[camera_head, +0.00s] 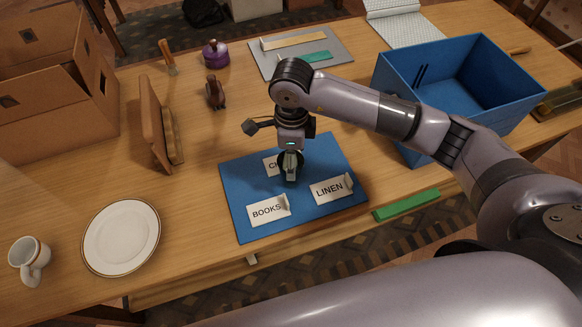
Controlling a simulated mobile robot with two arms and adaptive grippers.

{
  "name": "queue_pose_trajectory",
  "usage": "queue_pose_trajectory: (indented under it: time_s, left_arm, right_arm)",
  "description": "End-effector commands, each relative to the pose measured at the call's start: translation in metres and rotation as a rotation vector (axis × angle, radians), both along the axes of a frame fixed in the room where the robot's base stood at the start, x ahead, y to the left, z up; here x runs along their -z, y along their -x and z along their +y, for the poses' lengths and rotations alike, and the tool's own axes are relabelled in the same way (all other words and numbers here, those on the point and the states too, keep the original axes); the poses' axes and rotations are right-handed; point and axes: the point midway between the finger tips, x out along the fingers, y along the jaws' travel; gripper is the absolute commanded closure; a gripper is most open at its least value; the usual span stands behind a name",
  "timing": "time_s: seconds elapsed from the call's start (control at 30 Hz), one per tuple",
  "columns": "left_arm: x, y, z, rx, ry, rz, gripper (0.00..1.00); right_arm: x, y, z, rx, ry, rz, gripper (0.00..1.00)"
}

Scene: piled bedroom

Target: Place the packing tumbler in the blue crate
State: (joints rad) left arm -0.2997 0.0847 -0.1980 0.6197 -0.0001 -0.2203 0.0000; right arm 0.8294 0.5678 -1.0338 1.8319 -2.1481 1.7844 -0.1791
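The blue crate (418,72) stands at the right back of the wooden table, open at the top, with no tumbler seen in the part of its inside that shows. I cannot make out a packing tumbler anywhere in view. My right gripper (290,174) points down over the blue mat (242,192), near its middle, left of and apart from the crate. Its fingers are small and dark, and I cannot tell whether they are open or hold anything. My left gripper is not in view.
White labels, including BOOKS (268,210) and LINEN (331,188), lie on the mat. A plate (121,237) and mug (29,260) are at the left. Cardboard boxes (60,115), a purple pot (215,54) and a grey board (335,47) are behind. A green block (406,205) lies in front.

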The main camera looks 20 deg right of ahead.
Motion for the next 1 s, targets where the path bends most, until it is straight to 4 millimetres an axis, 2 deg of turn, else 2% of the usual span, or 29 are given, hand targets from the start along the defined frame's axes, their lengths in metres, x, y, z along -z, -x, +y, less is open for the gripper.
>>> queue_pose_trajectory:
  time_s: [0.1,0.33,0.47,0.6,0.87,1.0]
  left_arm:
    - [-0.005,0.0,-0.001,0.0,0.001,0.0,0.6]
    - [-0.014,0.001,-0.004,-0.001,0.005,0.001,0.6]
    - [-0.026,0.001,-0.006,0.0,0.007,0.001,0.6]
    - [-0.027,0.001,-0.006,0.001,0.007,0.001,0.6]
    - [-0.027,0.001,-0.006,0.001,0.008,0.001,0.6]
    - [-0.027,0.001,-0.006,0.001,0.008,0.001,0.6]
  right_arm:
    - [0.014,0.0,0.001,0.0,-0.002,0.002,0.35]
    - [0.029,0.001,0.002,0.0,-0.002,0.005,0.35]
    - [0.049,0.001,0.002,0.0,-0.001,0.005,0.35]
    - [0.067,0.0,0.002,0.0,-0.002,0.002,0.35]
    - [0.072,-0.001,0.002,-0.002,-0.002,-0.002,0.35]
    - [0.072,-0.001,0.002,-0.001,-0.002,-0.001,0.43]
